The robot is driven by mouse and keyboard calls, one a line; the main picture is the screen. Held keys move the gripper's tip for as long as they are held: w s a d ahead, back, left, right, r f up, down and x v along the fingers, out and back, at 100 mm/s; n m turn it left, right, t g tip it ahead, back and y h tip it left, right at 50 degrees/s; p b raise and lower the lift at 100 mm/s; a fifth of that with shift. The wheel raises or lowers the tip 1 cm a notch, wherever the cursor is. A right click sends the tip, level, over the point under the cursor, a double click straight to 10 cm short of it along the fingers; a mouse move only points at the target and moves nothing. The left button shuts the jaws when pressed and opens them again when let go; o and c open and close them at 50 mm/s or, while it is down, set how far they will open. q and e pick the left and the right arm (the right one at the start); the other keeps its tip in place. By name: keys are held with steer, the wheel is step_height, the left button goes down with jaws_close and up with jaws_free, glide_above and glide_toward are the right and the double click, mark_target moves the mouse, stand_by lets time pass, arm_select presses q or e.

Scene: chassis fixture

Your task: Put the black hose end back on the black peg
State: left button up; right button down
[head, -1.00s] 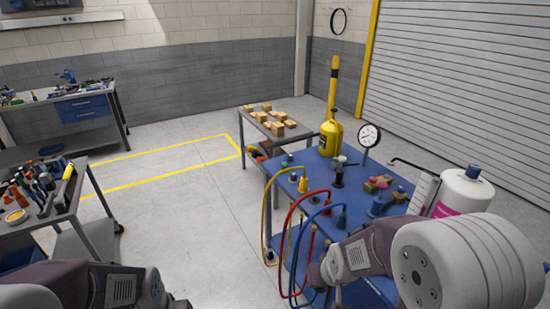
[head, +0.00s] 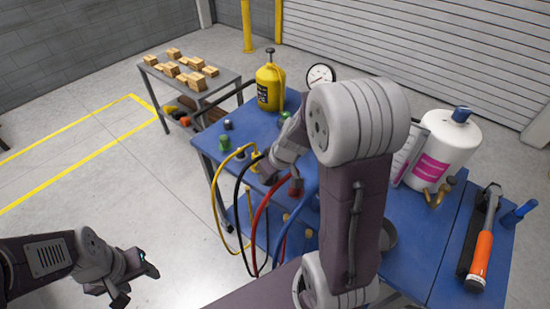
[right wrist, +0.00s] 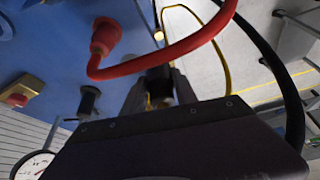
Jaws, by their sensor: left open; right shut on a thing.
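My right gripper (right wrist: 160,92) is shut on the black hose end (right wrist: 158,78) in the right wrist view. The black hose (right wrist: 278,68) curves away at the right of that view and hangs in a loop off the blue table's near side in the head view (head: 238,205). In the head view my right gripper (head: 264,171) is over the table edge, partly covered by my arm. A small black post (right wrist: 88,99), perhaps the black peg, stands apart from the gripper on the blue surface. My left gripper (head: 137,284) is open and empty, low over the floor.
The red hose (head: 262,207) and its red end (right wrist: 105,36) are close to my right gripper. Yellow (head: 219,200) and blue (head: 288,225) hoses hang alongside. A yellow jug (head: 270,88), gauge (head: 320,76), white bottle (head: 441,150) and orange-handled hammer (head: 481,255) stand or lie on the blue table.

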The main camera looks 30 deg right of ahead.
steer(key=w+d+n, duration=0.1)
steer(key=w, duration=0.1)
steer(key=w+d+f+n+y+b, duration=0.1)
steer(key=w+d+n, duration=0.1)
steer(key=w+d+f+n+b, duration=0.1)
steer(key=w+d, duration=0.1)
steer(key=shift+w+d+f+g+y, duration=0.15)
steer(key=shift+w+d+g+y, duration=0.1)
steer(key=shift+w+g+y, duration=0.1)
steer(key=shift+w+d+n+b, duration=0.2)
steer(key=shift+d+n+b, duration=0.1)
steer(key=shift+n, duration=0.1)
steer(key=shift+s+r, duration=0.1)
steer(key=shift+r, duration=0.25)
steer(key=shift+s+a, duration=0.15)
steer(key=shift+s, duration=0.05)
steer(key=shift+w+f+b, duration=0.15)
steer(key=shift+f+b, duration=0.3)
steer(key=shift+f, duration=0.1)
step_height(320, 180, down, 4)
steer(key=b, duration=0.2)
steer(key=shift+r+b, duration=0.1)
steer(key=shift+b, duration=0.2)
steer(key=shift+r, duration=0.35)
arm_select(q)
step_height(320, 180, down, 8)
steer(key=shift+w, duration=0.4)
arm_select(e)
steer(key=shift+d, duration=0.2)
